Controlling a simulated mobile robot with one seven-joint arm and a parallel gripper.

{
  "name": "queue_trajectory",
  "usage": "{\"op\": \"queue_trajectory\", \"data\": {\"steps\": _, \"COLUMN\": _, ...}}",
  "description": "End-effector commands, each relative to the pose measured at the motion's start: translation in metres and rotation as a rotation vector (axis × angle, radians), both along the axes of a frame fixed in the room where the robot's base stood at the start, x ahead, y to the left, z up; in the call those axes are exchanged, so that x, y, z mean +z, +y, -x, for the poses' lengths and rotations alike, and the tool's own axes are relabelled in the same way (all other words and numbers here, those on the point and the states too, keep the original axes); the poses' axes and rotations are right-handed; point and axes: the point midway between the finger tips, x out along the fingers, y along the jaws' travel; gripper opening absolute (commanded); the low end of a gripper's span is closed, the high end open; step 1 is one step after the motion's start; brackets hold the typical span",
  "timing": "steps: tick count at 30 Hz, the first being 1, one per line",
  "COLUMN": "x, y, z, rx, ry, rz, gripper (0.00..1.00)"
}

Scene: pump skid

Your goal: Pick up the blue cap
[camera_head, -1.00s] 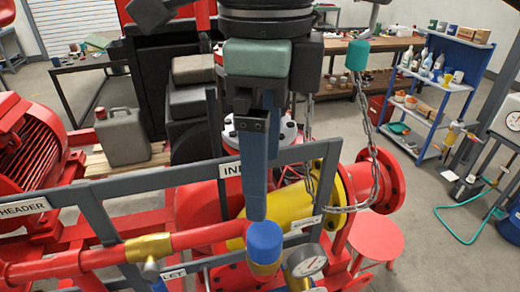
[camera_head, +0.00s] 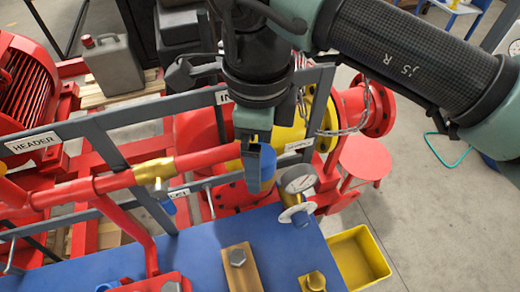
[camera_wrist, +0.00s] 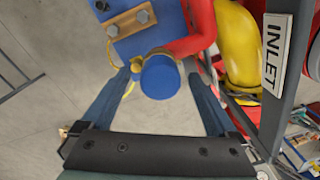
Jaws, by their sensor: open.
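My gripper (camera_wrist: 161,80) is open, with one dark finger on each side of the cap and a visible gap at both sides. In the head view the cap (camera_head: 267,162) shows only in part, behind my gripper (camera_head: 252,178). The fingers there overlap the cap, so their exact height against it is hard to tell.
A pressure gauge (camera_head: 298,179) stands close to the right of the cap. Grey frame rails (camera_head: 110,125) run behind it. In front is a blue surface (camera_head: 200,250) with a bolted wooden block (camera_head: 242,270). A yellow bin (camera_head: 360,258) is at the lower right.

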Motion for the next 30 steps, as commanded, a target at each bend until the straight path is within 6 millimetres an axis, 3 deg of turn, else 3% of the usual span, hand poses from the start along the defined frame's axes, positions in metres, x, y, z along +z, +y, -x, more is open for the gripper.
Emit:
{"op": "queue_trajectory", "data": {"steps": 5, "x": -0.0006, "y": 0.0, "z": -0.0002, "rx": 0.0, "ry": -0.001, "rz": 0.0, "gripper": 0.94}}
{"op": "queue_trajectory", "data": {"steps": 21, "x": 0.0001, "y": 0.0, "z": -0.0003, "rx": 0.0, "ry": -0.001, "rz": 0.0, "gripper": 0.0}}
{"op": "queue_trajectory", "data": {"steps": 30, "x": 0.0022, "y": -0.0002, "z": -0.0007, "rx": -0.001, "ry": -0.003, "rz": 0.0, "gripper": 0.0}}
